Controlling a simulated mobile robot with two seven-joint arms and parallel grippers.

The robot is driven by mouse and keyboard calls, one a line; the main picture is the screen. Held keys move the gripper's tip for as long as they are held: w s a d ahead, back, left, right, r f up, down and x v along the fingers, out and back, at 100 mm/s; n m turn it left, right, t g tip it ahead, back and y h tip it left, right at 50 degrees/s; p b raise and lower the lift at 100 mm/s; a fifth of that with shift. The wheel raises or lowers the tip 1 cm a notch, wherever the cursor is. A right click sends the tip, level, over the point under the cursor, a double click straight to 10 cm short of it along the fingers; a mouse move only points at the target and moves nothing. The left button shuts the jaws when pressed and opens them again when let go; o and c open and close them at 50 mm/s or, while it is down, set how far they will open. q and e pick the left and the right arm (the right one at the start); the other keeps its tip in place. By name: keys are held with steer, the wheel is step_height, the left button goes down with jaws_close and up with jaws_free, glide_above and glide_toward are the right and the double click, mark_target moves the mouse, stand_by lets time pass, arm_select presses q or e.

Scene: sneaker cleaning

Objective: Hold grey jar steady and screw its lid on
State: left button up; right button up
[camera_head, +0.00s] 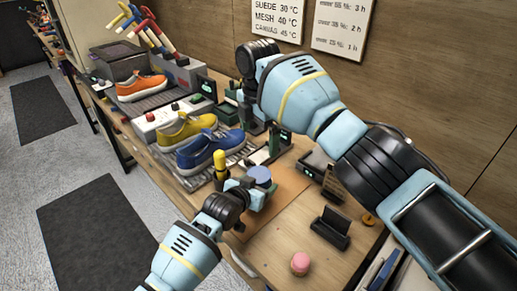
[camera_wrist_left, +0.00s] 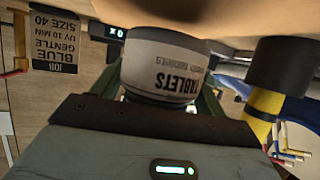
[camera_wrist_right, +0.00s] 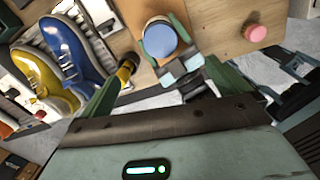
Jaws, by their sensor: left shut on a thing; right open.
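The grey jar (camera_wrist_left: 165,65), labelled TABLETS, is between the fingers of my left gripper (camera_head: 250,188), which is shut on it. A blue round lid (camera_head: 259,174) shows on the jar's top in the head view and from above in the right wrist view (camera_wrist_right: 159,40). I cannot tell whether it is fully screwed down. My right gripper (camera_head: 257,127) is open and empty, above and behind the jar in the head view. Its fingers point toward the jar in the right wrist view, with the lid beyond them.
A yellow-and-black tool (camera_head: 220,163) stands close left of the jar. Blue (camera_head: 208,147) and yellow (camera_head: 184,130) sneakers lie on a rack behind. A pink round object (camera_head: 300,263) and a black stand (camera_head: 331,228) are on the bench at the right. Bench between them is clear.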

steer(key=shift+r, duration=1.55)
arm_select(q)
steer(key=o, duration=2)
steer(key=shift+s, duration=0.1)
arm_select(e)
steer(key=shift+f, duration=0.1)
arm_select(q)
steer(key=shift+s+a+r, duration=0.2)
steer(key=shift+s+a, duration=0.1)
steer(key=shift+s, duration=0.2)
steer(key=shift+v, duration=3.2)
arm_select(e)
steer(key=shift+f, duration=0.3)
